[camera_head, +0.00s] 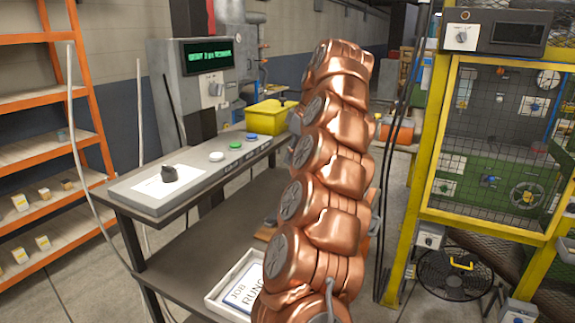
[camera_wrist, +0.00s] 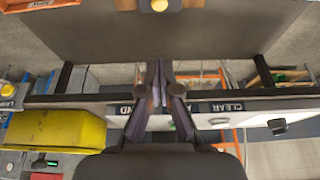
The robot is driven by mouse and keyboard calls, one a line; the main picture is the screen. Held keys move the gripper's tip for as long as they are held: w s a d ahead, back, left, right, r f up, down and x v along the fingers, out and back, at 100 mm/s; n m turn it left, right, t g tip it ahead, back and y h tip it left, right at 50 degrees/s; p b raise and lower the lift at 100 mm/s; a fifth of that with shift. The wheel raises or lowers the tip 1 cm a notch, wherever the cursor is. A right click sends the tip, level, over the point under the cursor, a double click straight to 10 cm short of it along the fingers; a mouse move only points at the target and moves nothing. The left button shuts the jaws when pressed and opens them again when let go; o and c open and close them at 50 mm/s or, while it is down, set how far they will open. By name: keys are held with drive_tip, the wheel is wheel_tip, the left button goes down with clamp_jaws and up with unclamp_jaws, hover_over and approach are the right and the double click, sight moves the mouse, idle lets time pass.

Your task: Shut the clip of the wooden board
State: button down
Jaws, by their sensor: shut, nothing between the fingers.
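A small brown wooden edge (camera_head: 265,234) shows on the lower grey shelf in the head view, just left of my copper arm. It may be part of the wooden board; the arm hides the rest. In the wrist view an orange-brown edge (camera_wrist: 35,5) is cut off at the top left, and I cannot tell whether it is the board. The clip is not recognisable in either view. My gripper (camera_wrist: 160,67) is shut and empty in the wrist view, with its fingertips in front of the bench's control strip. In the head view it is hidden behind the arm.
A white tray with a job card (camera_head: 225,307) stands at the shelf's front. The control strip (camera_head: 135,196) carries a black knob (camera_head: 170,174) and several buttons. A yellow bin (camera_head: 268,118) sits behind. An orange rack (camera_head: 85,95) stands left, a yellow-framed cage (camera_head: 432,130) right.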

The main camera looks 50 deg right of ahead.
drive_tip(key=shift+x, duration=4.5)
drive_tip(key=shift+s+f, duration=0.45)
drive_tip(key=shift+s+d+f+p, duration=0.1)
drive_tip(key=shift+s+f+p, duration=0.15)
drive_tip(key=shift+f, duration=0.4)
drive_tip(key=shift+s+d+f+p, duration=0.15)
drive_tip(key=shift+f+p, duration=0.15)
drive_tip(key=shift+f, duration=0.3)
drive_tip(key=shift+a, duration=0.1)
drive_tip(key=shift+f+b, duration=0.15)
drive_tip(key=shift+b, duration=0.15)
